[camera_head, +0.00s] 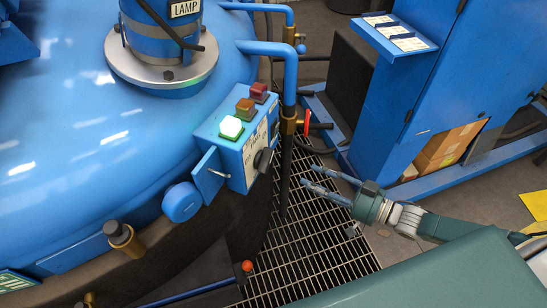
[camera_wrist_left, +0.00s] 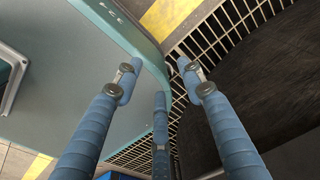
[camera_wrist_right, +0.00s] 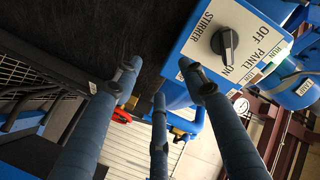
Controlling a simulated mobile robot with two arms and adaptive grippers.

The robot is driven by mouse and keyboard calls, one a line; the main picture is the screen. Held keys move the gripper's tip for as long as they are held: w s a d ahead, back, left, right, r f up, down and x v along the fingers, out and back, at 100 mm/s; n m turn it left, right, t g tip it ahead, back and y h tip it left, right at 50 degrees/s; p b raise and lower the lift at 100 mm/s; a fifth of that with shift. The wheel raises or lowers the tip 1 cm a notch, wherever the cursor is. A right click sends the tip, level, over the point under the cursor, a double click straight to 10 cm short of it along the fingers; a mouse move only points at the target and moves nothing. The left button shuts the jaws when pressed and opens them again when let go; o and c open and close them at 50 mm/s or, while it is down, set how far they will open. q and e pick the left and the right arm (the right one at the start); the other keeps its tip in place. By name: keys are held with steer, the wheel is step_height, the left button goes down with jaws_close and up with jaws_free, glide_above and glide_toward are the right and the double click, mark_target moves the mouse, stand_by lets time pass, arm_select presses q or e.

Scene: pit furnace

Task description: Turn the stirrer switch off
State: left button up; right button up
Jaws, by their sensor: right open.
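The stirrer switch (camera_head: 262,161) is a black rotary knob on the side face of a blue control box (camera_head: 232,160). In the right wrist view the knob (camera_wrist_right: 225,42) stands between STIRRER, OFF and ON labels, and its pointer is toward ON. My right gripper (camera_head: 308,175) is open and empty, to the right of the box and apart from the knob. In the right wrist view its fingers (camera_wrist_right: 158,75) are spread, with the knob above and right of them.
A lit green lamp (camera_head: 231,127), an amber and a red one top the box. A blue pipe (camera_head: 290,75) with a red-handled valve (camera_head: 306,121) stands beside it. A blue cabinet (camera_head: 420,90) is at right. Over the grate (camera_head: 310,235) there is free room.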

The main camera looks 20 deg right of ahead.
mark_target(266, 160)
steer(key=s+a+r+g+y, duration=0.1)
steer(key=s+a+r+y, duration=0.25)
steer(key=r, duration=0.45)
arm_select(q)
steer(key=shift+s+a+r+p, duration=0.15)
steer(key=shift+s+r+p, duration=0.05)
steer(key=shift+r+p, duration=0.65)
arm_select(e)
steer(key=x, duration=1)
steer(key=shift+w+a, duration=0.15)
steer(key=shift+w, duration=0.3)
steer(key=shift+f+h, duration=0.1)
steer(key=shift+h, duration=0.15)
arm_select(q)
steer(key=shift+s, duration=0.1)
arm_select(e)
jaws_close()
